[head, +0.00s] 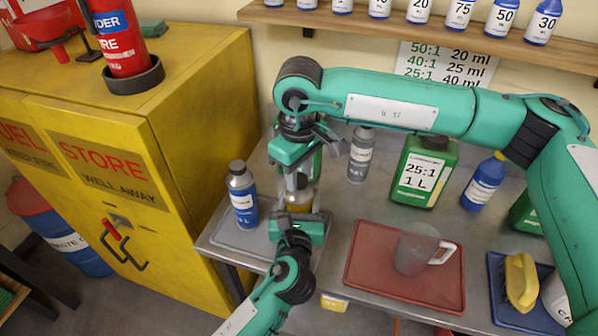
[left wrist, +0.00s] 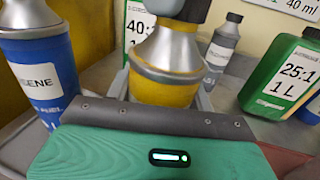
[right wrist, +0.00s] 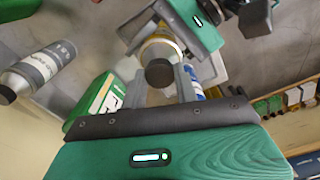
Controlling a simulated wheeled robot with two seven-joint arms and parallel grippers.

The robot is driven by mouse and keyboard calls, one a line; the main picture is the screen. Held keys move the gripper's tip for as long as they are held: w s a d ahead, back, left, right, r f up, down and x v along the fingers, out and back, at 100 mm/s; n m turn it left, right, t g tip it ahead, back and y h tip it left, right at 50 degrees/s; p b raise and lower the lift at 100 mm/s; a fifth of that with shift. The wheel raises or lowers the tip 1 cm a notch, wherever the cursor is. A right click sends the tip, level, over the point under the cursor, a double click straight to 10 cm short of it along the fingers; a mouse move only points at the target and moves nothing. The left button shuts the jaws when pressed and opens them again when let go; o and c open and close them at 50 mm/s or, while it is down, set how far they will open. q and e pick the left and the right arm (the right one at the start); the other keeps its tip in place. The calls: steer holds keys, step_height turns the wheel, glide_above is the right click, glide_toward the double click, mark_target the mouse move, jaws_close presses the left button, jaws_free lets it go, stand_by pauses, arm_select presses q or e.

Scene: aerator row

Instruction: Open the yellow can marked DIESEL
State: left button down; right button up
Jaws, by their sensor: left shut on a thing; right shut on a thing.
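The yellow can (head: 300,207) stands upright at the left end of the metal bench; its silver shoulder and yellow body show in the left wrist view (left wrist: 163,92). Its marking is hidden. My left gripper (head: 298,200) comes from the front and is shut around the can's body. My right gripper (head: 299,178) comes down from above and is shut on the can's dark cap (right wrist: 160,72), which shows between its fingers in the right wrist view. The cap is on the can's neck, as far as I can see.
A blue bottle (head: 243,197) stands close left of the can. A grey bottle (head: 360,155) and a green can (head: 422,172) stand behind and right. A red tray (head: 370,285) holds a clear jug (head: 414,250). A blue tray (head: 500,312) holds a yellow object (head: 521,282). The yellow cabinet (head: 200,110) is left.

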mark_target(299, 179)
steer(key=shift+r, duration=0.3)
stand_by(0.4)
steer(key=shift+r, duration=0.85)
steer(key=shift+r, duration=1.95)
arm_select(q)
steer(key=shift+c, duration=2.4)
jaws_free()
steer(key=s+a+b, duration=0.1)
steer(key=s+b, duration=0.1)
steer(key=s, duration=1)
arm_select(e)
steer(key=shift+f, duration=0.95)
